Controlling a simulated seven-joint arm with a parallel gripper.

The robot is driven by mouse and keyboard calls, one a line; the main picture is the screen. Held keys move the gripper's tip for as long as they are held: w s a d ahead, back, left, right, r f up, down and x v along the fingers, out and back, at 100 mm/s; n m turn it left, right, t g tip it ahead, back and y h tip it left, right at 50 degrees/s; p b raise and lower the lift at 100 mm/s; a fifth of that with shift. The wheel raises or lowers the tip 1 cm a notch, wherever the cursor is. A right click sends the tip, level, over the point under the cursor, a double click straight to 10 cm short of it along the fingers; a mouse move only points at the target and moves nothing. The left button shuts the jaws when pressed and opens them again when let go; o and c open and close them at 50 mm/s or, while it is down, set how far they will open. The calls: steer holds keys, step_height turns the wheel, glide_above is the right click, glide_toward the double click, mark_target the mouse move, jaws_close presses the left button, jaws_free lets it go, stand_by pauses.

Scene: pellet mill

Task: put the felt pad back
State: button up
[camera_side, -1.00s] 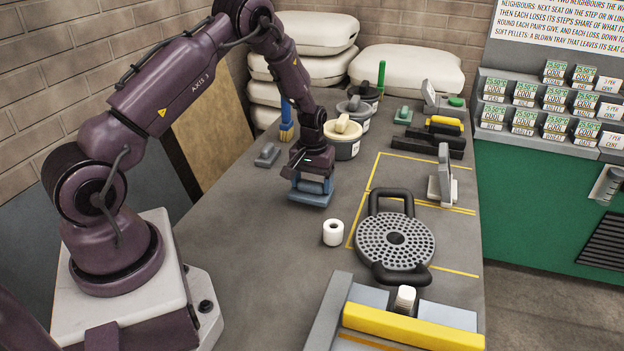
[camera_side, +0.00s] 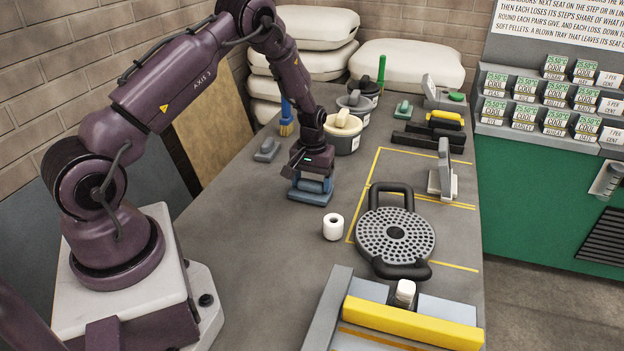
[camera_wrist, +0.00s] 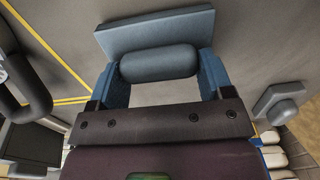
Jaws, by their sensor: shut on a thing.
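The felt pad (camera_side: 310,197) is a flat blue-grey plate with a rounded handle on top. It is at or just above the grey bench, left of the yellow-lined area; I cannot tell if it touches. My gripper (camera_side: 311,183) points down and is shut on the pad's handle. In the wrist view the plate (camera_wrist: 150,33) shows beyond the rounded handle (camera_wrist: 158,62), with one blue finger at each end of the handle. The pad's underside is hidden.
A white roll (camera_side: 333,227) stands just in front of the pad. A perforated die plate with black handles (camera_side: 396,233) lies to the right. A small grey block (camera_side: 267,150) sits behind left. Bare bench lies to the front left.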

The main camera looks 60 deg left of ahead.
steer(key=shift+f, duration=0.15)
steer(key=o, duration=1.3)
steer(key=shift+r, duration=4.5)
